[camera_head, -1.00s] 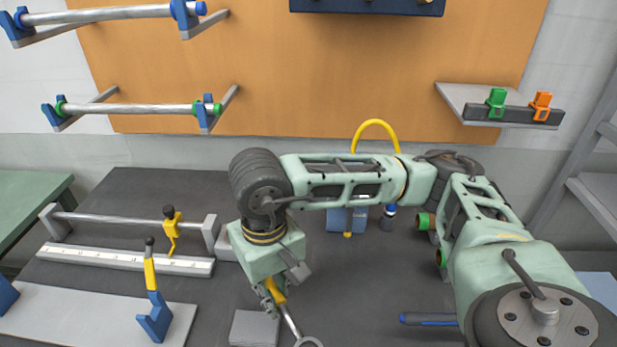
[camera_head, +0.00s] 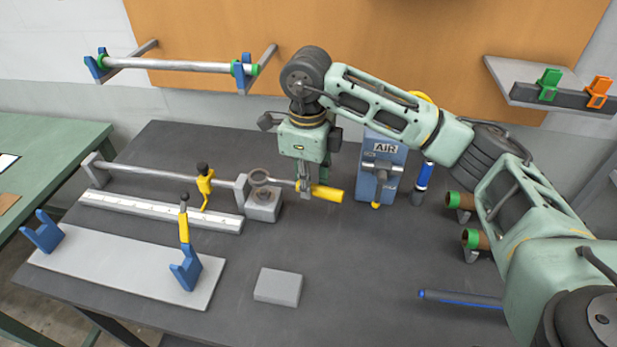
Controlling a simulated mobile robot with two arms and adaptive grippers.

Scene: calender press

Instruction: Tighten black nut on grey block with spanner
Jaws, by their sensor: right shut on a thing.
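My right gripper (camera_head: 304,188) is shut on the spanner, which has a yellow handle (camera_head: 328,193) and a grey metal shaft with a ring end (camera_head: 259,176). The spanner lies roughly level, its ring end pointing left, over the grey block (camera_head: 264,211) at the right end of the long bar. A small dark part, likely the black nut (camera_head: 263,194), shows on top of the block just below the ring. The ring looks above it, but I cannot tell whether they touch. My left gripper is not in view.
A blue AIR unit (camera_head: 383,165) stands right of the gripper. A loose grey plate (camera_head: 278,287) lies in front. A white ruled strip (camera_head: 160,211) and a yellow lever (camera_head: 205,186) are to the left. A blue-black tool (camera_head: 460,299) lies front right. The middle of the dark table is clear.

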